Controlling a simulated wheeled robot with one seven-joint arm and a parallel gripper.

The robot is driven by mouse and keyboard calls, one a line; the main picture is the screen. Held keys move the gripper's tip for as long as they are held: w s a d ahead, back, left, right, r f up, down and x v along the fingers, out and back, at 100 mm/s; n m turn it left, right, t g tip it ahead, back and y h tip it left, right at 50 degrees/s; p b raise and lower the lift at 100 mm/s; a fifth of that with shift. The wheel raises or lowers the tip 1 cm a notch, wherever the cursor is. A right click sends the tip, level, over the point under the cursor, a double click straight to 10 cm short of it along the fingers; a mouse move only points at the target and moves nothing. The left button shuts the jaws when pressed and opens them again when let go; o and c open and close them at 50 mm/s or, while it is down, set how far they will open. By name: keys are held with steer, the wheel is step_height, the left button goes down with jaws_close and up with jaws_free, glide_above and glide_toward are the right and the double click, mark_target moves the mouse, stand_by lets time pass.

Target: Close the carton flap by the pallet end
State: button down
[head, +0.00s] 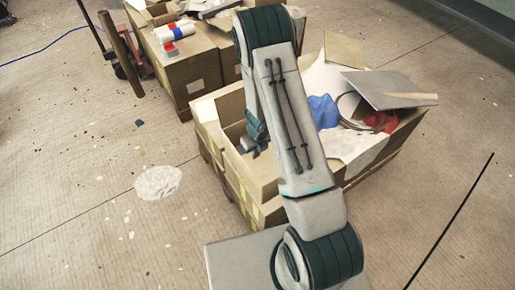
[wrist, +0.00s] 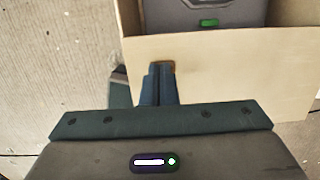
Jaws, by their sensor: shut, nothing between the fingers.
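A large open carton (head: 264,185) stands on a low pallet in the middle of the head view. Upright tan cardboard walls and flaps edge its left end. A pale flat cardboard panel, likely the flap (wrist: 235,75), fills the upper right of the wrist view. My gripper (head: 256,130) is at the carton's left end, partly hidden by my arm. In the wrist view its fingers (wrist: 161,68) are together and empty, with their tips over the panel near a small brown patch. I cannot tell whether they touch it. My arm hides the carton's middle.
White sheeting, a blue cloth (head: 323,111) and a grey board (head: 384,89) lie in or over the carton's right part. Another carton (head: 190,75) with coloured rolls (head: 172,32) stands behind left, beside a pallet truck (head: 121,55). Floor at left is mostly clear, with a white patch (head: 158,182).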

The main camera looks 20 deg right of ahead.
steer(key=shift+f, duration=0.1)
steer(key=shift+r+p, duration=0.4)
steer(key=shift+r, duration=0.05)
step_height(320, 180, up, 13)
steer(key=p, duration=0.5)
steer(key=shift+r, duration=0.15)
steer(key=shift+w, duration=0.1)
